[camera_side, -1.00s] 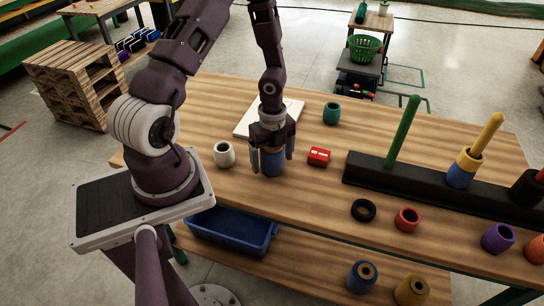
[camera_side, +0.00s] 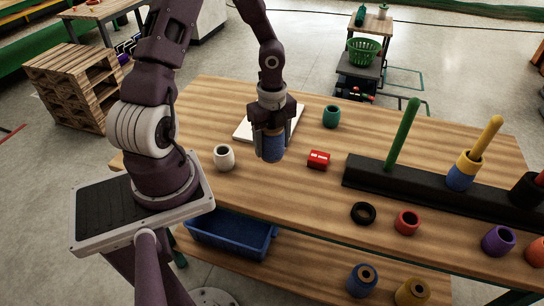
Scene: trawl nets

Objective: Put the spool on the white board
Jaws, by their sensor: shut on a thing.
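A blue spool (camera_side: 271,148) is held between the fingers of my gripper (camera_side: 271,145), which is shut on it. The spool is upright and appears raised above the wooden table. The white board (camera_side: 242,130) lies flat on the table behind my gripper, which hides part of it. Its right part shows to the right of my gripper.
A white ring-like piece (camera_side: 224,157) stands left of my gripper. A red block (camera_side: 318,160) and a teal piece (camera_side: 331,116) are to its right. A black rack (camera_side: 420,188) with upright pegs stands further right. A black ring (camera_side: 363,213) lies in front of it.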

